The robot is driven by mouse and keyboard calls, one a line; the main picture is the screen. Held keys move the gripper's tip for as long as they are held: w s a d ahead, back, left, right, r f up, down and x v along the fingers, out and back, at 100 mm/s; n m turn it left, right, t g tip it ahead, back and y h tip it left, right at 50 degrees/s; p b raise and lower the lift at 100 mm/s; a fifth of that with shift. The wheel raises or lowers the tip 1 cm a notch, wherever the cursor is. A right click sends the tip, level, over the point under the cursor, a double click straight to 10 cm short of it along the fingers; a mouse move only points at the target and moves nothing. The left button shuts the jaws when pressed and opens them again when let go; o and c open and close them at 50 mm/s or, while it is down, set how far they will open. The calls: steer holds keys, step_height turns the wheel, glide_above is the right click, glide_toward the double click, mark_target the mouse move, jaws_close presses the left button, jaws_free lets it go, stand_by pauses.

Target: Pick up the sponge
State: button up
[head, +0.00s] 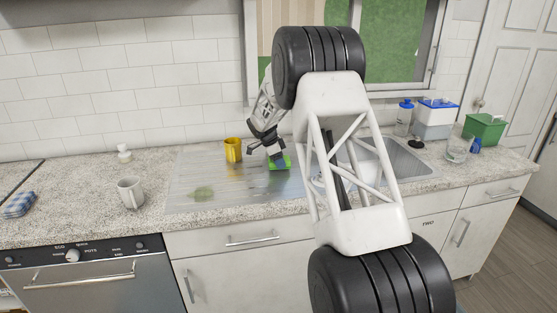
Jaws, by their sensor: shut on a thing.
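The sponge (279,165) is a small bright green block with a dark edge, on or just above the metal drainboard (225,195) beside the sink. My gripper (272,153) reaches down onto it from above and is shut on it. The fingertips are small and partly hidden at this distance. I cannot tell whether the sponge still touches the drainboard. My own white arm link covers part of the sink to the right.
A yellow mug (233,150) stands just left of my gripper. A white mug (130,193) and a small white bottle (124,153) stand on the left counter. The sink (405,163), a glass (458,149) and a green box (484,131) are to the right. The drainboard's front left is mostly clear.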

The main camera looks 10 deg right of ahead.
steer(key=s, duration=2.9)
steer(key=shift+s, duration=0.3)
steer(key=shift+o, duration=1.2)
steer(key=shift+c, duration=1)
steer(key=w+a+r+n, duration=0.1)
steer(key=w+a, duration=0.3)
steer(key=w+a+r+n+t, duration=0.1)
steer(key=w+a, duration=0.4)
steer(key=w+a+r+n, duration=0.1)
steer(key=w+a+n, duration=0.1)
steer(key=w+a, duration=0.2)
steer(key=shift+w+a+t, duration=0.3)
steer(key=shift+w, duration=0.05)
steer(key=w+a+r+n, duration=0.1)
steer(key=w+a, duration=0.2)
steer(key=a, duration=0.3)
steer(key=w+a+r+n+t, duration=0.1)
steer(key=w+a+n, duration=0.1)
steer(key=w+a, duration=0.2)
steer(key=w+a+r+n+y, duration=0.1)
steer(key=w+a+n, duration=0.1)
steer(key=a, duration=0.8)
steer(key=shift+w+r+t, duration=0.25)
steer(key=shift+w+t, duration=0.05)
steer(key=shift+w, duration=0.5)
steer(key=shift+a+f, duration=0.1)
